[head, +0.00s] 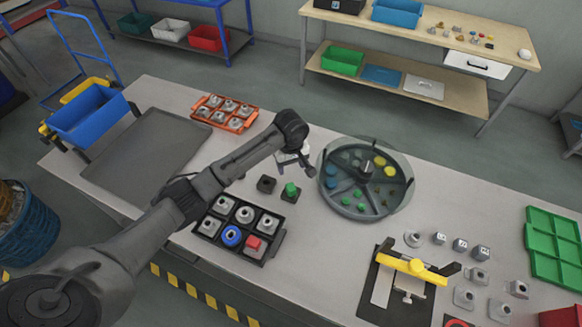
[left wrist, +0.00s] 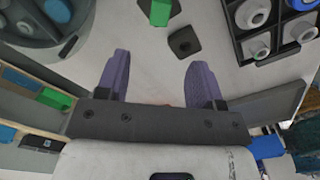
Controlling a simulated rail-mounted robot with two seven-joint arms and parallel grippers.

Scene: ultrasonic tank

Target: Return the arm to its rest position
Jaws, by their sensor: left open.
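My left arm (head: 235,160) reaches in from the lower left across the table. Its gripper (head: 296,158) hangs above the table, left of the round tray, and is partly hidden by the wrist. In the left wrist view the two purple fingers (left wrist: 158,78) are wide apart with nothing between them. A dark square block (left wrist: 184,43) and a green piece (left wrist: 160,12) on a dark base lie beyond the fingertips, apart from them. My right gripper is not in view.
The round divided tray (head: 322,183) stands right of the gripper. A black tray (head: 272,243) of metal, blue and red parts lies below it. An orange tray (head: 252,119) is behind. A yellow-barred fixture (head: 412,268) stands right. A flat grey tray (head: 125,165) lies left.

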